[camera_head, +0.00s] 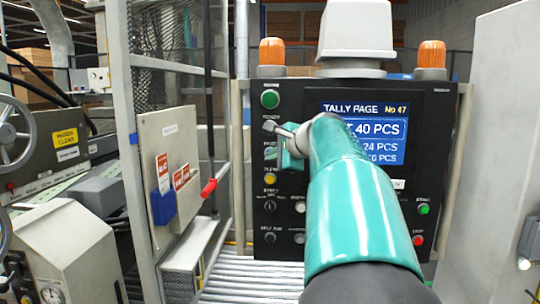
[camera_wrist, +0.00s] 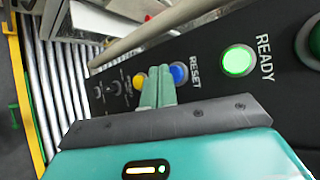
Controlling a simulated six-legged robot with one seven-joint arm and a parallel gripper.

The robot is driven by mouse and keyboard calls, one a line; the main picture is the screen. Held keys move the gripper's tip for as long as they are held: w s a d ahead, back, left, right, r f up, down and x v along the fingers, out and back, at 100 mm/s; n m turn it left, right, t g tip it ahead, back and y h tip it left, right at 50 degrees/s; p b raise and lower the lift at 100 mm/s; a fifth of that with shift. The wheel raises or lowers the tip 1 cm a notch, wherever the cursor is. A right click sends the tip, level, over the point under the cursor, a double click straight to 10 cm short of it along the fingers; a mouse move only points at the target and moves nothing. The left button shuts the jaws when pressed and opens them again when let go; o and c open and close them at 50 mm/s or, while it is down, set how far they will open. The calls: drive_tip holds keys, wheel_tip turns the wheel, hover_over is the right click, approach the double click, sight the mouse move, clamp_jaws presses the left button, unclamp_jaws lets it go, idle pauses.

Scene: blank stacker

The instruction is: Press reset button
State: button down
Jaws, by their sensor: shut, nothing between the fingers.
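The control panel (camera_head: 330,220) is a black upright board, and my arm covers part of its middle in the head view. In the wrist view, a blue button (camera_wrist: 178,74) sits beside the RESET label (camera_wrist: 195,71). My gripper (camera_wrist: 158,72) is shut and empty, its teal fingers together in front of the panel. The fingertips overlap the left edge of the blue button and point between it and a yellow button (camera_wrist: 139,81). I cannot tell whether they touch the panel. In the head view the blue button is hidden behind my gripper and arm.
A lit green button (camera_wrist: 238,61) marked READY sits right of RESET in the wrist view. The tally screen (camera_head: 380,128) reads 40 PCS. Green (camera_head: 423,208) and red (camera_head: 417,240) buttons are at the panel's lower right. A roller conveyor (camera_head: 250,280) runs below.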

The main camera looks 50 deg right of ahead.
drive_tip(key=shift+s+a, duration=0.15)
drive_tip(key=s+a, duration=0.1)
drive_tip(key=a, duration=0.1)
drive_tip(key=s+a, duration=0.2)
idle(0.6)
idle(0.8)
